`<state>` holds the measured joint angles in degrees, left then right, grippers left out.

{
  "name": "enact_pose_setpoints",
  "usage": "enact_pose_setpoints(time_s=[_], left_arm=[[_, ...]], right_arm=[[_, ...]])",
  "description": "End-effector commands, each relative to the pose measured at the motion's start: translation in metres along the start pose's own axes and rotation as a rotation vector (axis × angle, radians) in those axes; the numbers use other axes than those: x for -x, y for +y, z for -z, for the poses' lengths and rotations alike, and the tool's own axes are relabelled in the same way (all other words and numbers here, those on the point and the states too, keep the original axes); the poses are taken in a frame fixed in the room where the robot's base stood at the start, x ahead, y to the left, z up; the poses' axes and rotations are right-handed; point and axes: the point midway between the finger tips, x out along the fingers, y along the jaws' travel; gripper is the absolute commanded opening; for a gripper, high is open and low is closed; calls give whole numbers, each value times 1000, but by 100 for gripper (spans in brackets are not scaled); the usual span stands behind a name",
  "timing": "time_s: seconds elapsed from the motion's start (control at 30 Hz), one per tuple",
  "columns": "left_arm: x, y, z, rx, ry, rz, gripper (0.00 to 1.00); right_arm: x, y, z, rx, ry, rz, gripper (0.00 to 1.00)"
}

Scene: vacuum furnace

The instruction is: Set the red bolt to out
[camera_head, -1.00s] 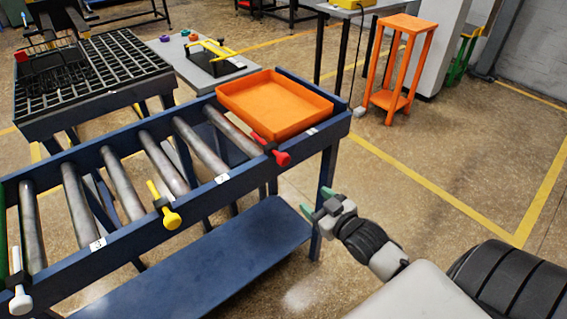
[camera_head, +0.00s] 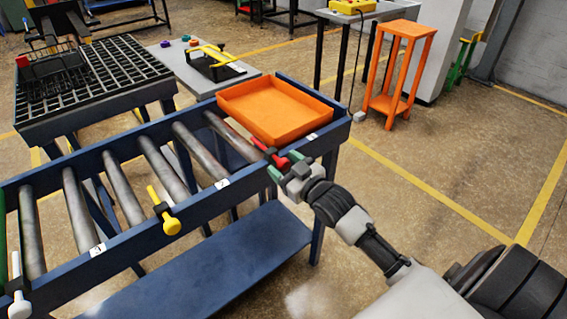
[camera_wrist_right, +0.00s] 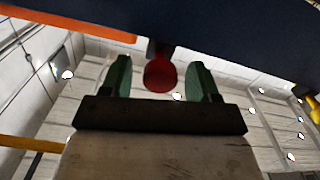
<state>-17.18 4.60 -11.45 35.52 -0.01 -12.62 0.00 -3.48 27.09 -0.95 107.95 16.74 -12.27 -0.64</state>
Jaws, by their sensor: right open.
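The red bolt (camera_head: 272,157) sits on the front rail of the blue roller conveyor, near its right end and below the orange tray. It also shows in the right wrist view, where its round red knob (camera_wrist_right: 160,75) appears between the two green fingers. My right gripper (camera_head: 285,168) is open at the bolt, with a finger to each side of the knob; it also shows in the right wrist view (camera_wrist_right: 160,80). Whether the fingers touch the knob I cannot tell. My left gripper is not in view.
The orange tray (camera_head: 318,112) lies on the conveyor's right end. A yellow bolt (camera_head: 166,215) and a white bolt (camera_head: 17,300) sit further left along the front rail (camera_head: 205,200). An orange stand (camera_head: 401,65) stands on the floor behind. The floor at right is clear.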

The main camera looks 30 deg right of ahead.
Motion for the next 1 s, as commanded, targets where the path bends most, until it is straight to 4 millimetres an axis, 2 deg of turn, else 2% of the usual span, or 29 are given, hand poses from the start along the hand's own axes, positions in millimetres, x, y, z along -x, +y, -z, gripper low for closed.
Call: enact_pose_setpoints(time_s=[0.1, 0.37, 0.47, 0.77, 0.8, 1.0], left_arm=[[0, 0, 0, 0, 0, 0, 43], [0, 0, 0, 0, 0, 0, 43], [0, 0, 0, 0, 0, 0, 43], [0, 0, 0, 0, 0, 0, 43], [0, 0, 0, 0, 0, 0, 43], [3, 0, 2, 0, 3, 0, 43]], right_arm=[[-6, 0, 0, -1, 0, 1, 61], [-8, 0, 0, 0, -1, 0, 61], [-7, 0, 0, 0, 0, 0, 49], [-7, 0, 0, 0, 0, 0, 3], [-7, 0, 0, -1, 0, 0, 0], [-7, 0, 1, 0, -1, 0, 0]])
